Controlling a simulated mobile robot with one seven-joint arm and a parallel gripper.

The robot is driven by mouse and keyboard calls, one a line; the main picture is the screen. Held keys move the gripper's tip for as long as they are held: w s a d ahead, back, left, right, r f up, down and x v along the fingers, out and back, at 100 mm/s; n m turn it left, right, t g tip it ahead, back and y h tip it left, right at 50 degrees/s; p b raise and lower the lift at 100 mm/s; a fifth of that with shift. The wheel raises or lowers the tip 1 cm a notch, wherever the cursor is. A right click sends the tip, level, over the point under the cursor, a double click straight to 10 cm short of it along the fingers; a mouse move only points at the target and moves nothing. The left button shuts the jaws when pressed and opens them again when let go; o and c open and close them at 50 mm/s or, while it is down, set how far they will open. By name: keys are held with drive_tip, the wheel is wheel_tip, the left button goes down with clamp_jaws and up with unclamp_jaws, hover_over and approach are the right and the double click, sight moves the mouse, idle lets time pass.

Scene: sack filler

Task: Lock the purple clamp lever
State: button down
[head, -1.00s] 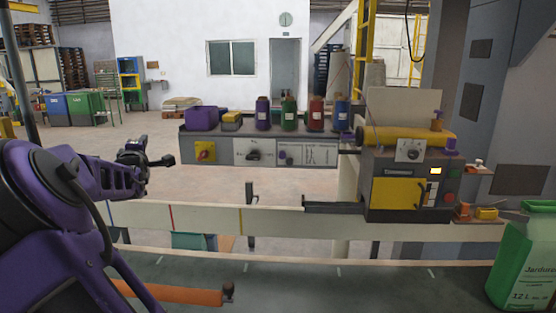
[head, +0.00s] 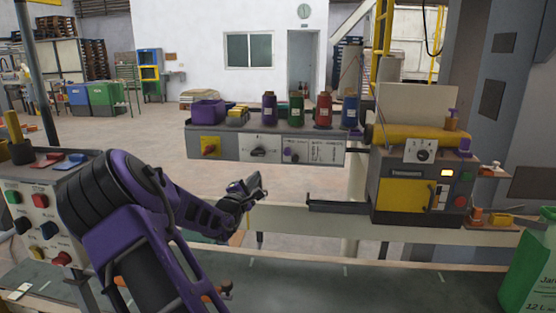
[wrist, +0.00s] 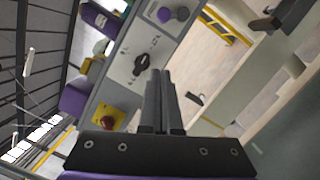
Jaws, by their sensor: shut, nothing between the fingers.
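Small purple parts sit on the grey filler machine (head: 404,215) at the right: a purple lever-like piece (head: 465,145) at its upper right corner and a purple-topped piece (head: 452,113) above it. I cannot tell which is the clamp lever; both are too small to show their position. A purple knob (head: 290,154) is on the shelf's front panel and shows in the wrist view (wrist: 165,14). My gripper (head: 260,183) is in front of and below that panel, well left of the machine. Its fingers (wrist: 161,73) are shut and empty.
A shelf panel (head: 220,148) carries a purple bin (head: 208,112) and several coloured bottles. A pale rail (head: 290,218) runs below it. A green jug (head: 530,262) stands at the lower right. A control box (head: 38,215) with buttons is at the left.

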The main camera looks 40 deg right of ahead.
sight(291, 155)
drive_tip(key=x, duration=1)
drive_tip(key=shift+d, duration=0.2)
drive_tip(key=s+d+r, duration=0.1)
drive_tip(key=s+d, duration=0.1)
drive_tip(key=shift+s+r, duration=0.35)
drive_tip(key=shift+r, duration=0.05)
